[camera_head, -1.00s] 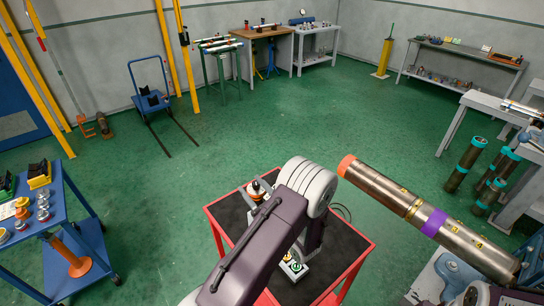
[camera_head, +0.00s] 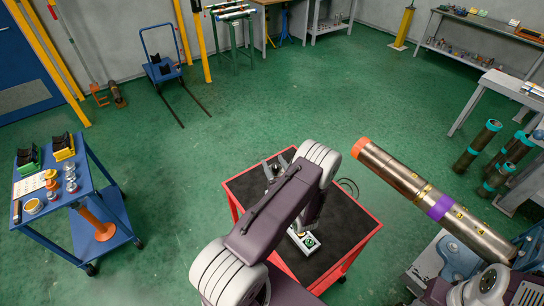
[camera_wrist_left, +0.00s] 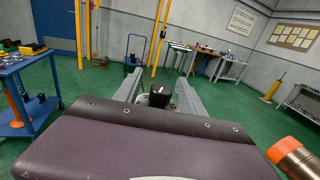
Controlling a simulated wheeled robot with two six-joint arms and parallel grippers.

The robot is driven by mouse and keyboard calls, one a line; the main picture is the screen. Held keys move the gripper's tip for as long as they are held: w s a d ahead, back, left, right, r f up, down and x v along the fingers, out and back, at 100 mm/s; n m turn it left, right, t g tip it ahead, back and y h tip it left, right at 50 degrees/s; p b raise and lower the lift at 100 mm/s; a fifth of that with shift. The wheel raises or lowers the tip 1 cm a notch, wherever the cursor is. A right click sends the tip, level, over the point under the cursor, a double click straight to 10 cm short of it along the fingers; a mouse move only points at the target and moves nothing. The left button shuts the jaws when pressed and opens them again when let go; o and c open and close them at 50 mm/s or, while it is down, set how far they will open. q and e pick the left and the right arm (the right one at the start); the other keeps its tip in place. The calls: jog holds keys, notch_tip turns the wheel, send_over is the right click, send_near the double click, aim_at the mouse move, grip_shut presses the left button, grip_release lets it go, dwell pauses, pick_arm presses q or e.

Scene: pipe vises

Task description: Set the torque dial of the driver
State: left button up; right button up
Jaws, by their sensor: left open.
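A black knob with a pale mark on top (camera_wrist_left: 160,97) stands upright between the two grey fingers of my left gripper (camera_wrist_left: 158,92) in the left wrist view. The fingers are apart, on either side of it; I cannot tell whether either touches it. In the head view my left gripper (camera_head: 273,168) is over the far left part of the red cart (camera_head: 352,262). The driver's body cannot be made out there; my arm and fingers cover that spot. My right gripper is out of view.
A steel pipe with an orange end and purple band (camera_head: 425,195) slants past the cart's right side, near a blue vise (camera_head: 458,260). A blue trolley with small parts (camera_head: 88,200) stands at left. Green floor (camera_head: 190,160) between is clear.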

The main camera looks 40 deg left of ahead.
pick_arm(q)
jog(key=shift+x, duration=0.95)
jog(key=shift+w, duration=0.1)
grip_shut()
jog(key=n+g+b, duration=0.1)
jog(key=g+y+b, duration=0.1)
jog(key=shift+f+n+b, duration=0.25)
jog(key=shift+n+b, duration=0.1)
jog(key=shift+n, duration=0.05)
jog(key=shift+s+a+r+n+g+y+b, duration=0.1)
jog(key=shift+s+n+g+y+b, duration=0.2)
jog(key=shift+g, duration=0.4)
jog(key=shift+r, duration=0.2)
